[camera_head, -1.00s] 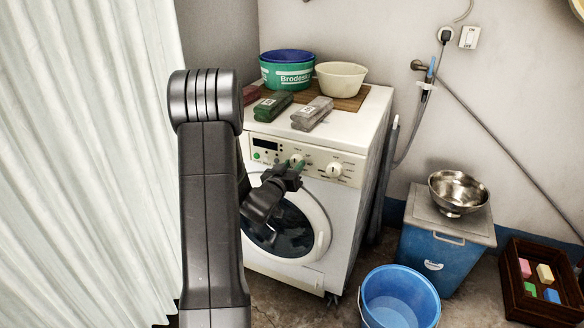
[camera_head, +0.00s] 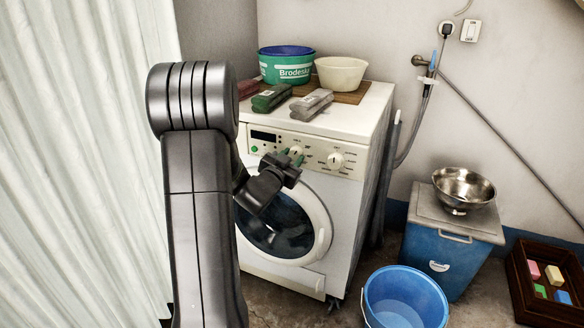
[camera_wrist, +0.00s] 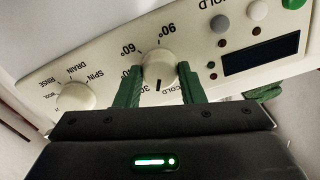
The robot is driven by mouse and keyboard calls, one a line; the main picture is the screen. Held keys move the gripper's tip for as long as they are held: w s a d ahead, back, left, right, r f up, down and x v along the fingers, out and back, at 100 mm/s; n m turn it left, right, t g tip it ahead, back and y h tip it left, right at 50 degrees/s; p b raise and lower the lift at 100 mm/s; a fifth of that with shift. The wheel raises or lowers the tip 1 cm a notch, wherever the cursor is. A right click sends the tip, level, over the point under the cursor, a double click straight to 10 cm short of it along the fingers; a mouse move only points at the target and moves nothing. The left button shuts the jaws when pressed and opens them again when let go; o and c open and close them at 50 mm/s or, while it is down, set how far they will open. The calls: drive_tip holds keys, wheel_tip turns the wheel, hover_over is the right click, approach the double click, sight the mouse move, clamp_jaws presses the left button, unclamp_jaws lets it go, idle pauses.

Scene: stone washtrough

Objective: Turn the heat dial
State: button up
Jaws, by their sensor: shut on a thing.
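The heat dial (camera_wrist: 158,66) is a round cream knob on the washing machine's front panel, ringed by 30°, 60°, 90° and COLD marks; the wrist view shows it upside down. Its dark pointer line lies on the side between 30 and COLD. My gripper (camera_wrist: 160,88) is shut on the dial, one green finger on each side. In the head view, the heat dial (camera_head: 297,151) is partly hidden by my gripper (camera_head: 291,157). The washing machine (camera_head: 345,200) is white with a round door.
A second knob (camera_head: 336,161), marked SPIN, DRAIN and RINSE, is beside the heat dial. A dark display (camera_wrist: 261,55) and buttons are on the other side. Bowls and grey and green blocks stand on the machine. A blue bucket (camera_head: 404,285) stands on the floor at front right.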

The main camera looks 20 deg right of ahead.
drive_tip(key=shift+m+b, duration=1.55)
drive_tip(key=shift+m, duration=0.25)
drive_tip(key=o, duration=1)
drive_tip(key=shift+a, duration=0.1)
drive_tip(key=p+v, duration=0.2)
drive_tip(key=v, duration=1.2)
drive_tip(key=shift+w, duration=0.1)
drive_tip(key=shift+w, duration=0.2)
